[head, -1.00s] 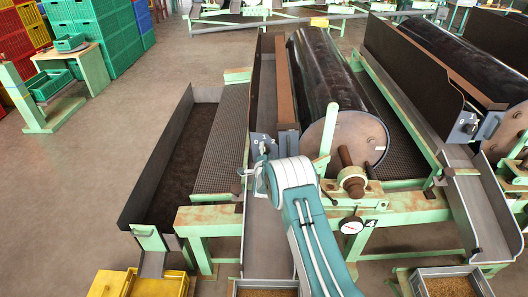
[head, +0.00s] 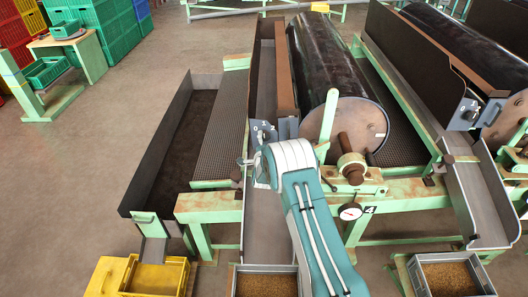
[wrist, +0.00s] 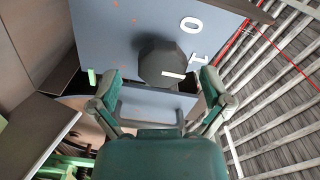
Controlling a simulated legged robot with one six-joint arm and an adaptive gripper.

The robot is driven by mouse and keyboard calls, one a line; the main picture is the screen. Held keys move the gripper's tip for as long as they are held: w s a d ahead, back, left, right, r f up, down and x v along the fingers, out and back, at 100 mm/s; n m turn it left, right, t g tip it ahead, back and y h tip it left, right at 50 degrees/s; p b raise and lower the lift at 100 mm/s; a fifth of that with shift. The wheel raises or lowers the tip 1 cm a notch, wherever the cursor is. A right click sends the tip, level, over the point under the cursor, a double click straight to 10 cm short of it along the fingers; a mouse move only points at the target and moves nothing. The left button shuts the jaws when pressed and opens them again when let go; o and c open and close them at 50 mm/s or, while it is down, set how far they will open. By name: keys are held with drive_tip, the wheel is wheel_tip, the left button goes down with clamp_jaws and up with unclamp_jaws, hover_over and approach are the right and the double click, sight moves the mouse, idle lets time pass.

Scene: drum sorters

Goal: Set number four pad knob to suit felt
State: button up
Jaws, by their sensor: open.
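In the wrist view the dark, many-sided pad knob (wrist: 158,58) sits on a blue-grey plate (wrist: 105,45). A white mark shows on the knob's lower right, and the plate's white 0 and 1 are to its right. My gripper (wrist: 160,78) is open, its green fingers apart at the knob's lower left and lower right. I cannot tell whether they touch it. In the head view the small knob plate (head: 260,129) is beside the drum (head: 333,60) of the machine marked 4 (head: 369,209). My wrist hides part of the machine below it.
A round dial (head: 350,212) and a rusty shaft end (head: 352,168) are right of my arm. A similar machine has its own knob plate (head: 467,112). Grain trays (head: 441,258) and a yellow crate (head: 155,277) stand in front. Open floor lies at left.

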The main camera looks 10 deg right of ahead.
drive_tip(key=s+a, duration=0.2)
drive_tip(key=s, duration=0.8)
wheel_tip(320, 180, up, 13)
drive_tip(key=s+n+g+y, duration=0.1)
drive_tip(key=n+g+y, duration=0.1)
drive_tip(key=n, duration=0.2)
drive_tip(key=s+r+n+g+y, duration=0.2)
drive_tip(key=s+r+n+g, duration=0.15)
drive_tip(key=s+r, duration=0.6)
drive_tip(key=s+r+n+g, duration=0.1)
drive_tip(key=s+n+g, duration=0.1)
drive_tip(key=s, duration=0.8)
drive_tip(key=s+d+r+n+g, duration=0.1)
drive_tip(key=s+r+n+g, duration=0.1)
drive_tip(key=s, duration=0.9)
drive_tip(key=s+d+r+n+g, duration=0.1)
drive_tip(key=s+n, duration=0.3)
drive_tip(key=s, duration=0.7)
drive_tip(key=shift+s+d+r+g+h, duration=0.15)
drive_tip(key=shift+d+r+g+h, duration=0.15)
drive_tip(key=shift+r+g, duration=0.4)
drive_tip(key=shift+f+n, duration=0.1)
drive_tip(key=shift+n, duration=0.15)
